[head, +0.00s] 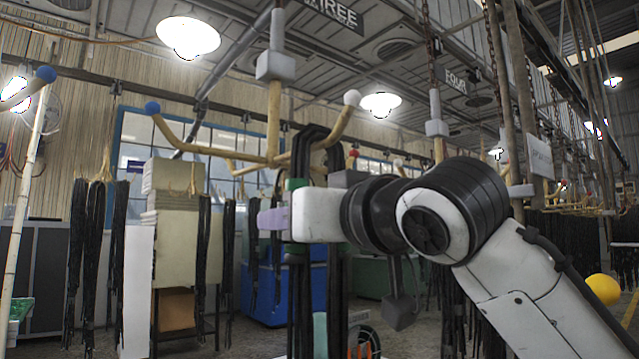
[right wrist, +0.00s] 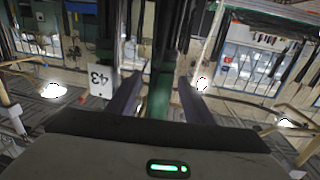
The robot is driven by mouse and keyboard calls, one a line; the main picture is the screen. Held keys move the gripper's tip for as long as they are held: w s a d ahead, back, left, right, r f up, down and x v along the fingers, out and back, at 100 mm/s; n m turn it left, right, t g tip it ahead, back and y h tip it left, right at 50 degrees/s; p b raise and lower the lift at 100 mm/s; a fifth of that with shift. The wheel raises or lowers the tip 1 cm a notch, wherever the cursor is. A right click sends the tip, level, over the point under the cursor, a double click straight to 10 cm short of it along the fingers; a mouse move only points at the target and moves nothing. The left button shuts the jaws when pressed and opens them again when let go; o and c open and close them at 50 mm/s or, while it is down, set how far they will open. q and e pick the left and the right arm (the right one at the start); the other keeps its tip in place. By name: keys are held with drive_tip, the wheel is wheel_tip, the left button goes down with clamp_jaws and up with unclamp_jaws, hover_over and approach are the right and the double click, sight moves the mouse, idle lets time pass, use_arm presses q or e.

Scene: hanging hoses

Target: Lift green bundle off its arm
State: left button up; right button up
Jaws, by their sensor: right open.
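A bundle of black hoses (head: 312,142) hangs over a yellow rack arm (head: 340,127) with a white ball tip in the head view. A green band (head: 294,184) shows on the bundle just above my right gripper (head: 273,220). In the right wrist view my gripper (right wrist: 160,98) is open, with one purple finger on each side of a green-wrapped strip (right wrist: 158,98) of the bundle. I cannot tell whether the fingers touch it. My gripper and forearm hide part of the bundle. A teal band (head: 320,333) shows lower down. My left gripper is out of view.
Another yellow arm with a blue ball (head: 152,108) reaches left from the same hanger. Other black hose bundles (head: 88,255) hang at the left. A white tag marked 43 (right wrist: 100,79) is beside the fingers. Blue bins (head: 270,290) stand behind.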

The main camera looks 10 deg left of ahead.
clamp_jaws()
drive_tip(key=shift+r, duration=0.2)
drive_tip(key=shift+r, duration=0.1)
